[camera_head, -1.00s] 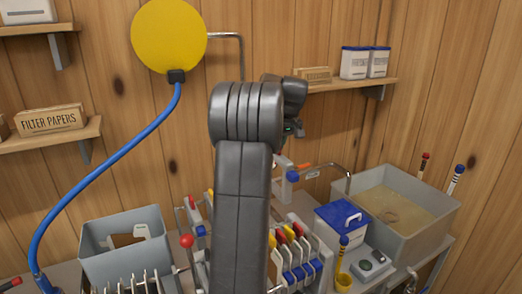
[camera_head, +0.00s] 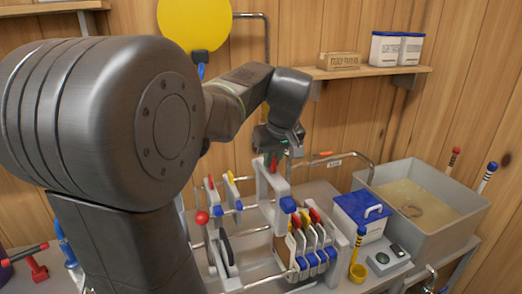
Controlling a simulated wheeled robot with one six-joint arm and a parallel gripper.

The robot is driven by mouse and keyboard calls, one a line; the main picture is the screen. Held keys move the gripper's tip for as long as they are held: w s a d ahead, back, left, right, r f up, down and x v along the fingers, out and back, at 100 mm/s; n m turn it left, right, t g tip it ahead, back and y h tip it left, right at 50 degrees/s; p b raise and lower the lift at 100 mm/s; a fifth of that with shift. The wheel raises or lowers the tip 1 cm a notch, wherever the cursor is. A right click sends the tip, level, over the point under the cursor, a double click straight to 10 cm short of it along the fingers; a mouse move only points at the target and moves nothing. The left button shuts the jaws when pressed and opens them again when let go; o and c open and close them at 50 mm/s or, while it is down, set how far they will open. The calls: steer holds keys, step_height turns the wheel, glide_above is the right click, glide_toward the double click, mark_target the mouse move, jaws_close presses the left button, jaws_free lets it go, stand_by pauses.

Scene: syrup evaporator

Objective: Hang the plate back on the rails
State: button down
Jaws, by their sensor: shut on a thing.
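My gripper (camera_head: 274,152) is shut on the top of a pale plate (camera_head: 266,186) with a red tab and a blue end block (camera_head: 288,204). It holds the plate upright over the rail frame, just left of a row of plates. The metal rails (camera_head: 257,230) run below it. Several plates (camera_head: 314,243) with red and yellow tabs and blue blocks hang close together at the right. More plates (camera_head: 229,190) stand at the back left. I cannot tell whether the held plate touches the rails. My arm hides the left part of the frame.
A grey basin of syrup (camera_head: 440,220) is at the far right. A bent metal pipe (camera_head: 350,158) passes behind the rack.

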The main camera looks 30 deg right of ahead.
steer(key=b, duration=0.4)
glide_above(271, 211)
steer(key=shift+s+f, duration=0.1)
steer(key=shift+f, duration=2.5)
step_height(271, 211, down, 11)
steer(key=b, duration=0.8)
steer(key=shift+f, duration=0.15)
step_height(271, 211, down, 7)
steer(key=b, duration=0.5)
steer(key=c, duration=1)
jaws_free()
steer(key=shift+f, duration=0.1)
steer(key=shift+c, duration=0.2)
